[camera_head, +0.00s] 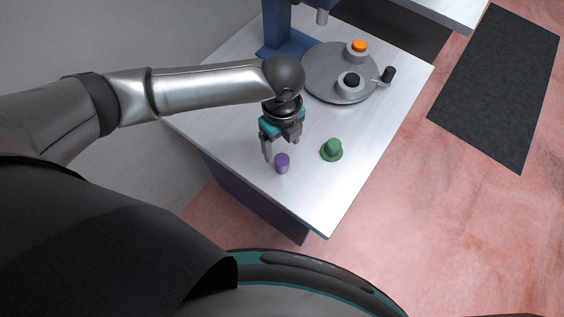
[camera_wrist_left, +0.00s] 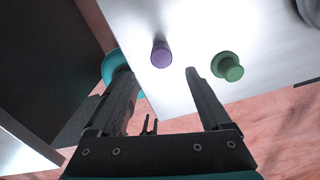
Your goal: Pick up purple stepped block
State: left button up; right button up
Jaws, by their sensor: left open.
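The purple stepped block (camera_head: 282,163) stands on the white table, near its front left edge. My left gripper (camera_head: 274,150) is just above and beside it, pointing down. In the left wrist view the purple block (camera_wrist_left: 161,54) shows beyond and between the two open fingers (camera_wrist_left: 160,88), with nothing held. The block appears apart from both fingers. My right gripper is not in view.
A green stepped block (camera_head: 332,150) stands to the right of the purple one on the white table (camera_head: 310,200). Behind is a grey round turntable (camera_head: 325,75) with an orange-topped piece (camera_head: 359,46), a black-topped piece (camera_head: 350,82) and a crank handle (camera_head: 388,75). A blue stand (camera_head: 280,35) rises at the back.

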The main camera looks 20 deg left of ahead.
aim_at(282, 159)
pick_arm(q)
notch_tip(282, 159, down, 9)
jog(key=shift+w+f+b, duration=0.1)
jog(key=shift+w+b, duration=0.05)
jog(key=shift+b, duration=0.6)
grip_shut()
dwell(0.4)
